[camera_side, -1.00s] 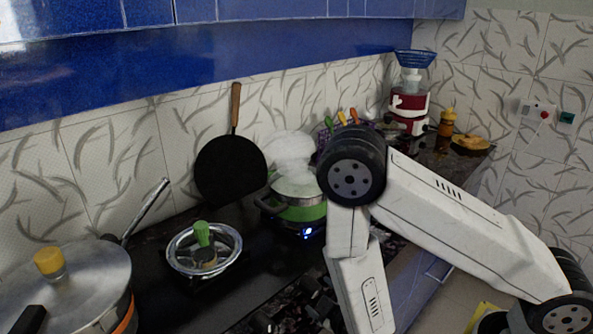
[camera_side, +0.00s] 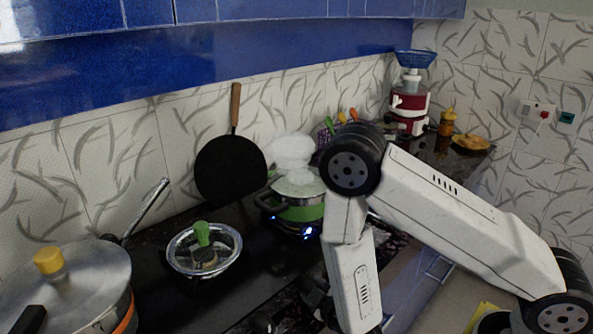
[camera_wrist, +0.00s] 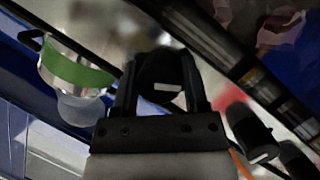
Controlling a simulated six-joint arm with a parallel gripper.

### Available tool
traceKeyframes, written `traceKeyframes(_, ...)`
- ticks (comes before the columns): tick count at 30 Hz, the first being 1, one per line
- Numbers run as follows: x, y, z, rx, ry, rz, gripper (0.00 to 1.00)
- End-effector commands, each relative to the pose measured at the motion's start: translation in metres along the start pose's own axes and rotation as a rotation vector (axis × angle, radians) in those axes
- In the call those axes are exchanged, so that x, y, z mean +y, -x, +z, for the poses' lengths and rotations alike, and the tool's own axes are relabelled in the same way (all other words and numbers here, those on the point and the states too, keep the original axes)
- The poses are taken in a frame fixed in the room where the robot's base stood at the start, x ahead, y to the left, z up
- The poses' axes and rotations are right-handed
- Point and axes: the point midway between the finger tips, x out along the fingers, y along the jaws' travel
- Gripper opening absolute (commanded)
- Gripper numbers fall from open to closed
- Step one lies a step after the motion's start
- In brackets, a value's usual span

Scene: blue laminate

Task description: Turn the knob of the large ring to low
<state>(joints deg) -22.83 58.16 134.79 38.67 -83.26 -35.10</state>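My gripper (camera_wrist: 160,75) has its two fingers on either side of a black knob (camera_wrist: 161,93) in the wrist view, with no clear gap between them. The knob carries a white mark, which lies nearly level in that picture. In the side view my gripper and this knob are hidden or out of frame below the arm. A steaming pot with a green band (camera_side: 303,213) stands on a burner with blue flame (camera_side: 308,232). The pot also shows at the left of the wrist view (camera_wrist: 75,70).
Two more black knobs, a nearer one (camera_wrist: 250,132) and one at the edge (camera_wrist: 297,158), lie right of my gripper. A pan with a green-handled item (camera_side: 203,248) and a large lidded pot (camera_side: 75,285) stand left. A black griddle (camera_side: 228,170) leans on the wall.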

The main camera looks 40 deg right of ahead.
Motion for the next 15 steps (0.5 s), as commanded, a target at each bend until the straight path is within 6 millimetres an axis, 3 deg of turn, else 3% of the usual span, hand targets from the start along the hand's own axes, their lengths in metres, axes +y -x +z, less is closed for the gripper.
traceKeyframes(15, 0.0004, 0.0002, 0.0001, -0.003, -0.069, -0.029, 0.0)
